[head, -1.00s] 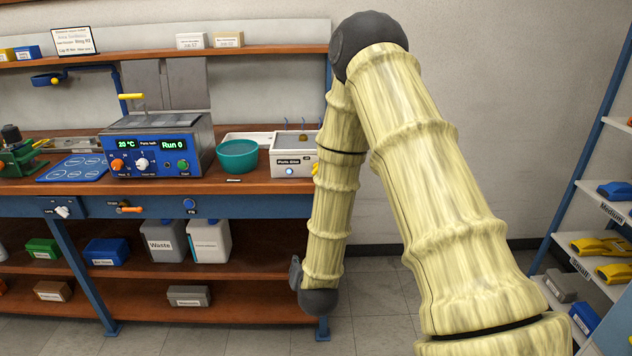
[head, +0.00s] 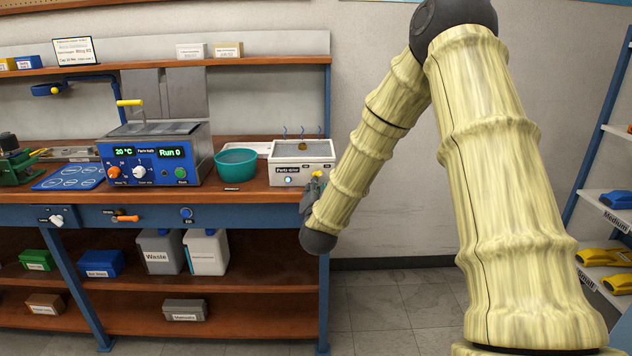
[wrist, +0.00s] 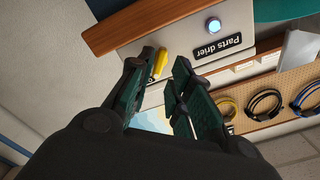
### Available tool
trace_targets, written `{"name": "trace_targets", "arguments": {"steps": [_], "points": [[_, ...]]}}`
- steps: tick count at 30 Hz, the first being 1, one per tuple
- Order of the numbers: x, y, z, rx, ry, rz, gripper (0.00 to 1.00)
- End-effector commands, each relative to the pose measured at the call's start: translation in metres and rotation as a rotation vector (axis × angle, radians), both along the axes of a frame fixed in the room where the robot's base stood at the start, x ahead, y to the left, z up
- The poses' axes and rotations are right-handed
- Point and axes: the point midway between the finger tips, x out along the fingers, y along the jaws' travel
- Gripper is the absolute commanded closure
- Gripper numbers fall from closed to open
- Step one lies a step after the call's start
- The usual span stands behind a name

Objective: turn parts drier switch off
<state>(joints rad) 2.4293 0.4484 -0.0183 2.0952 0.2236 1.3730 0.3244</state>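The parts drier (head: 302,153) is a white box at the right end of the bench, labelled on its front. A lit blue-white lamp (head: 288,180) is on that front; it shows large in the wrist view (wrist: 213,26). A yellow switch lever (wrist: 160,62) sticks out of the drier's front in the wrist view, near my left-hand fingertip. My gripper (wrist: 164,70) is open, its dark green fingers apart around the line of the lever. I cannot tell whether a finger touches it. In the head view my gripper (head: 315,187) is partly hidden by my arm.
A teal bowl (head: 237,163) stands just left of the drier. The blue parts bath (head: 152,160) with knobs and displays is further left. Open floor (head: 390,310) lies right of the bench. A shelf unit (head: 600,200) with bins stands at far right.

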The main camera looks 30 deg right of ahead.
Motion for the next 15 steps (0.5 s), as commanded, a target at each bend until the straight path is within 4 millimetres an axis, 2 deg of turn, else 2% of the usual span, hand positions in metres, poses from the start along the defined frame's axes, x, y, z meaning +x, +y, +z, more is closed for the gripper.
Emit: {"name": "trace_targets", "arguments": {"steps": [7,15], "points": [[0.032,-0.019,0.000,0.000,0.000,0.000,0.79],[0.047,-0.029,0.000,0.000,0.002,0.000,0.79]]}}
